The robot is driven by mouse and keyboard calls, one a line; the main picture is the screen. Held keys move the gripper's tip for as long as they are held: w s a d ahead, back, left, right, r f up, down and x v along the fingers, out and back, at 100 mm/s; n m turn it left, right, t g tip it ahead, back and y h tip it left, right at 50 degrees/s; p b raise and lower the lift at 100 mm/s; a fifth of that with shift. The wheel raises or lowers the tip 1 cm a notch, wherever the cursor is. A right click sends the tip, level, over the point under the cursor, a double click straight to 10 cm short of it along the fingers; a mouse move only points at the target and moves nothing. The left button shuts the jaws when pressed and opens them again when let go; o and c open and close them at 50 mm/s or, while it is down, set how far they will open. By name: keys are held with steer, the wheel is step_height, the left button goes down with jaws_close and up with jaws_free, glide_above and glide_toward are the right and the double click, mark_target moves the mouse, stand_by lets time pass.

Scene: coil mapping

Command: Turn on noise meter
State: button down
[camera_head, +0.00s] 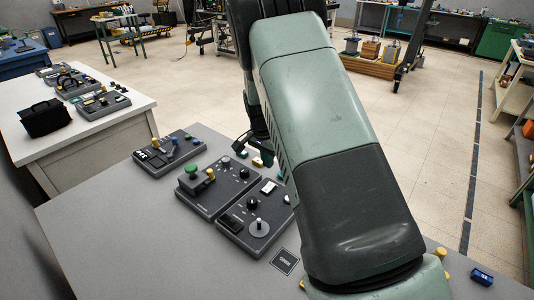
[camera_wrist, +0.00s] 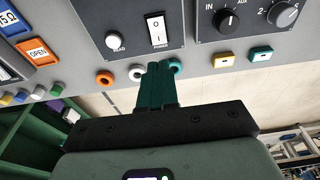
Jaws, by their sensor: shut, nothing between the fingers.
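In the wrist view a grey panel (camera_wrist: 188,22) carries a white rocker switch (camera_wrist: 157,30) marked O and I. My gripper (camera_wrist: 159,66) is shut and empty. Its teal fingertips are just below the switch in the picture, in front of the panel's lower edge; I cannot tell whether they touch it.
Orange (camera_wrist: 105,78) and white (camera_wrist: 136,73) ring sockets flank the fingers' left. A black AUX knob (camera_wrist: 228,22) is to the right. In the head view several control boxes, including one with a green button (camera_head: 191,169), stand on the grey table (camera_head: 110,225). The table's front left is clear.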

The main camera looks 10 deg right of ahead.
mark_target(271, 184)
steer(key=f, duration=0.5)
steer(key=w+d+f, duration=0.1)
steer(key=f, duration=0.2)
steer(key=shift+f, duration=0.3)
steer(key=shift+d+f, duration=0.1)
steer(key=shift+f, duration=0.15)
steer(key=shift+s+a+r, duration=0.25)
steer(key=shift+s+a, duration=0.3)
steer(key=shift+a, duration=0.05)
steer(key=shift+r, duration=0.1)
step_height(271, 184, up, 14)
steer(key=s+a, duration=0.1)
steer(key=shift+s+a+f, duration=0.2)
steer(key=shift+s+a, duration=0.05)
steer(key=shift+a, duration=0.05)
